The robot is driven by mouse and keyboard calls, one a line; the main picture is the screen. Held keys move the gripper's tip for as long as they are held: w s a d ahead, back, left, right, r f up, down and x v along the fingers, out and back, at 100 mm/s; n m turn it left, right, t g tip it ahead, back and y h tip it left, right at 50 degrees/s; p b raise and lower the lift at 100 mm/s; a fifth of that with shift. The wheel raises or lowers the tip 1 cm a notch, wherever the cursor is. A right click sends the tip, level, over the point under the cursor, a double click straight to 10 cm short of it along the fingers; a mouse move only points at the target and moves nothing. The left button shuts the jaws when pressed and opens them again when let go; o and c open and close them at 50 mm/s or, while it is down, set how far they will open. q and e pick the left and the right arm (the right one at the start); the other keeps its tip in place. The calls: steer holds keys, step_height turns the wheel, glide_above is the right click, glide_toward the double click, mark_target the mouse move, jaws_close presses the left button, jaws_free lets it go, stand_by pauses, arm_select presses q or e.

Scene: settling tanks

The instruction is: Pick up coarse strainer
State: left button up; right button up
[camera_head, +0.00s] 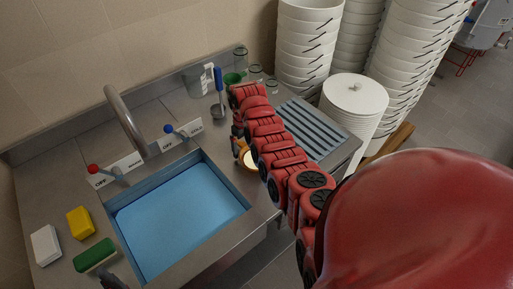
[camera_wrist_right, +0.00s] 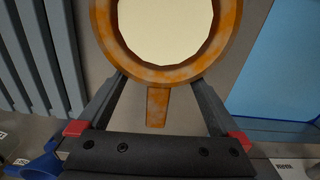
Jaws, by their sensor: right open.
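The coarse strainer is an orange-brown ring with a pale cream middle and a short handle. In the head view the strainer (camera_head: 250,160) lies on the steel counter between the sink and the ribbed drainboard, partly hidden by my right arm. In the right wrist view the strainer ring (camera_wrist_right: 160,75) fills the top middle, and its handle points down between the fingers. My right gripper (camera_wrist_right: 157,98) is open, with one finger on each side of the handle and gaps to both. In the head view my right gripper (camera_head: 239,143) is mostly hidden. My left gripper cannot be made out.
A sink of blue water (camera_head: 180,220) lies left of the strainer. A ladle with a blue handle (camera_head: 218,92), a clear jug (camera_head: 196,82) and glass jars stand behind. Tall stacks of white buckets (camera_head: 308,45) rise beyond the drainboard (camera_head: 312,128). Sponges (camera_head: 80,222) lie at the left.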

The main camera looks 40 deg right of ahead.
jaws_close()
stand_by(0.5)
